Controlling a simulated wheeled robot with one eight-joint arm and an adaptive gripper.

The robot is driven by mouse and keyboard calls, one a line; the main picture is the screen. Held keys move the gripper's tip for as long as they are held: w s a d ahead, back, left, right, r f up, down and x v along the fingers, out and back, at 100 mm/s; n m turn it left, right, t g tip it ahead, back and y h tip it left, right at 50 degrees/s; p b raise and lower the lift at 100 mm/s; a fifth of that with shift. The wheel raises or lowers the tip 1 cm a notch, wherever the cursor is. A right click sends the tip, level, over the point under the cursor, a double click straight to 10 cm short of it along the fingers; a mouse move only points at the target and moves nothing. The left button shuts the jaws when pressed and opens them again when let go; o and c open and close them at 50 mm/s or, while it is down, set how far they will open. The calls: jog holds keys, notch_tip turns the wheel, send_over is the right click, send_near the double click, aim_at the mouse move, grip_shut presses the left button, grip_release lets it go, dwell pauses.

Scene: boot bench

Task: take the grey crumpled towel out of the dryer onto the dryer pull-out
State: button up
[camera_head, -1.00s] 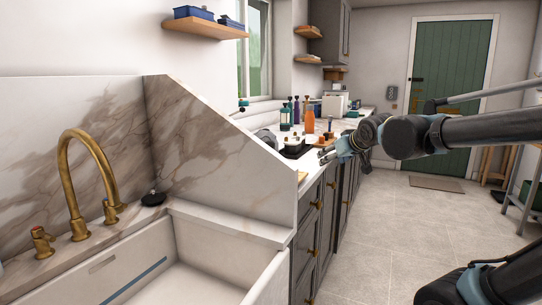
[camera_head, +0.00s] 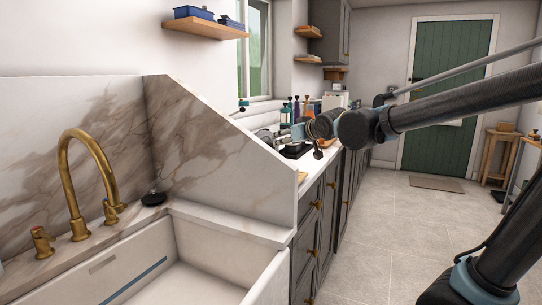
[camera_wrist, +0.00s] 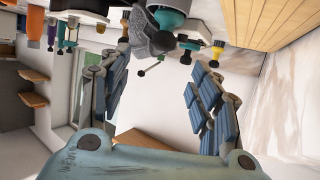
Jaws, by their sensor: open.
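My gripper (camera_head: 287,136) reaches over the counter behind the marble panel in the head view. In the wrist view my gripper (camera_wrist: 161,66) is open, its two blue-padded fingers wide apart with nothing between them. A grey crumpled thing (camera_wrist: 150,37) lies beyond the fingertips at the top of the wrist view, apart from them. A grey shape (camera_head: 265,135) also shows at the panel's edge in the head view. I cannot tell for sure that either is the towel. I cannot make out the dryer or its pull-out in either view.
The marble panel (camera_head: 215,150) stands between the sink (camera_head: 190,285) and the counter. Several bottles (camera_head: 296,108) stand on the counter close behind my gripper. Dark cabinets (camera_head: 309,235) run below.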

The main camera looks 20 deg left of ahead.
aim_at(270, 142)
jog(key=shift+x, duration=6.15)
jog(key=shift+a+r, duration=0.1)
jog(key=shift+r, duration=0.05)
jog(key=c, duration=1.2)
